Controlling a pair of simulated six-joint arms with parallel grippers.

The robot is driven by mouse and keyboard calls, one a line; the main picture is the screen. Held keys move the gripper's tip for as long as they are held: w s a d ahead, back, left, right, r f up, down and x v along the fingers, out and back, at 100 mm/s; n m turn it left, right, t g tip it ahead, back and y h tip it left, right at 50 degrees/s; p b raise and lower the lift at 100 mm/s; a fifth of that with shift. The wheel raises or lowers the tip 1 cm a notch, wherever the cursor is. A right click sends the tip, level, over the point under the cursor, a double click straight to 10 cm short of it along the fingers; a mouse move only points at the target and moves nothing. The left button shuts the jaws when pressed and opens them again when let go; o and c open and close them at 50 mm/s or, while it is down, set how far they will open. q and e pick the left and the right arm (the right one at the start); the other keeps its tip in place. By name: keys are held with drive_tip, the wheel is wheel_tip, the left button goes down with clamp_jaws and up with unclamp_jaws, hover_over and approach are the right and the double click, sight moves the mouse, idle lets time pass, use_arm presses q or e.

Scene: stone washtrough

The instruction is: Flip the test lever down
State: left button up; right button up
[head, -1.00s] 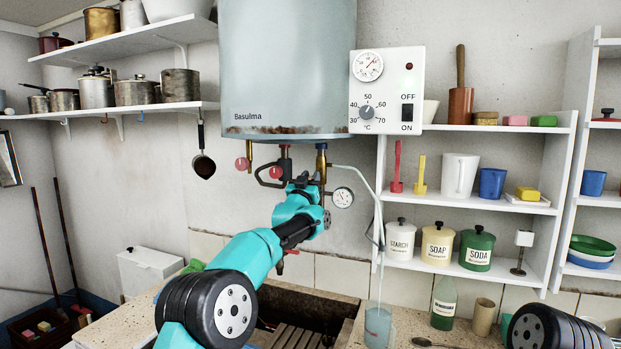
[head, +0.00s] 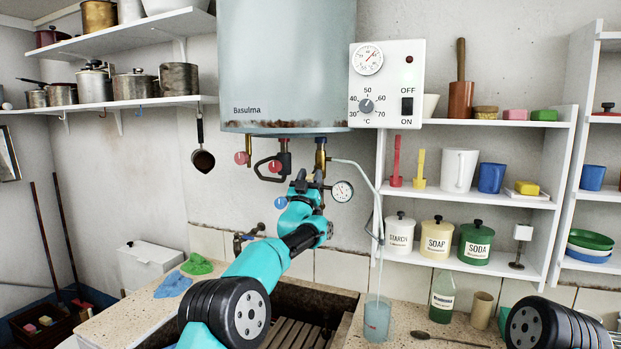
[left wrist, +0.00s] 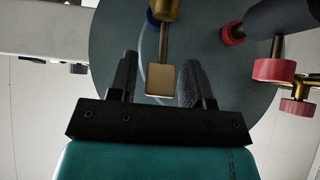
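A grey boiler (head: 287,70) hangs on the wall with brass fittings and pipes below it. My left gripper (head: 308,180) points up under the brass fitting (head: 320,155) beside the pressure gauge (head: 342,191). In the left wrist view my left gripper (left wrist: 157,80) is open, its dark fingers apart. A brass stem with a flat square end (left wrist: 161,80) shows between the fingers, with gaps on both sides; contact is not visible. I cannot tell for certain which part is the test lever. My right gripper is outside the views.
Red knobs (head: 275,167) and a blue knob (head: 281,202) sit close left of the gripper. A thin pale tube runs from the fittings down to a glass jug (head: 377,318). The control box (head: 386,84) is at upper right. The stone trough (head: 300,305) lies below.

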use_arm(q)
drive_tip(key=shift+o, duration=0.6)
drive_tip(key=shift+f, duration=0.1)
drive_tip(key=shift+s+f, duration=0.25)
drive_tip(key=v, duration=1.6)
drive_tip(key=shift+s+a+f, duration=0.15)
drive_tip(key=shift+s+f, duration=0.05)
drive_tip(key=shift+s, duration=0.05)
